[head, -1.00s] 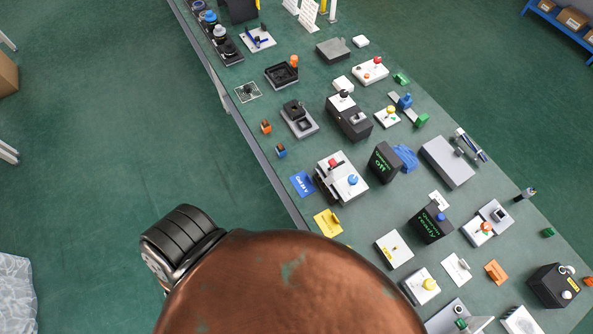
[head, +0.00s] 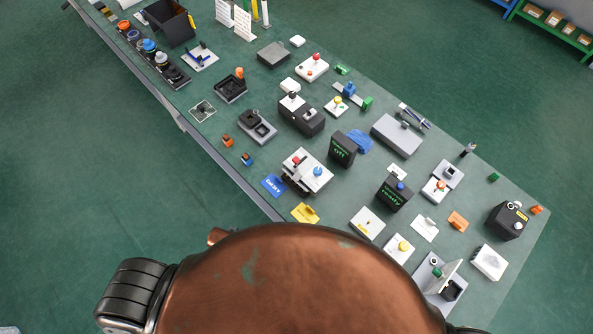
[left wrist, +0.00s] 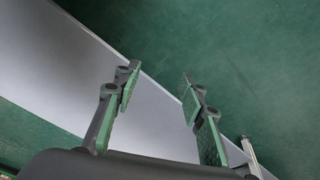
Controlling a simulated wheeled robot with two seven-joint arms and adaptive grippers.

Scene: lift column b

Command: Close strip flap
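A light grey device with a raised flap-like panel (head: 444,276) stands at the near right end of the bench in the head view. The panel tilts up from its base, beside a dark square opening; I cannot tell for sure that it is the strip flap. My left gripper (left wrist: 160,80) is open and empty in the left wrist view, its two green-padded fingers wide apart. A plain grey surface and green floor lie behind it. Neither gripper shows in the head view. My copper-coloured body hides the bench's near edge.
The long bench (head: 330,215) is crowded with small devices. Close to the raised panel are a white plate with a yellow knob (head: 399,248), a white block (head: 489,262) and a black box (head: 507,220). The green floor (head: 90,190) left of the bench is clear.

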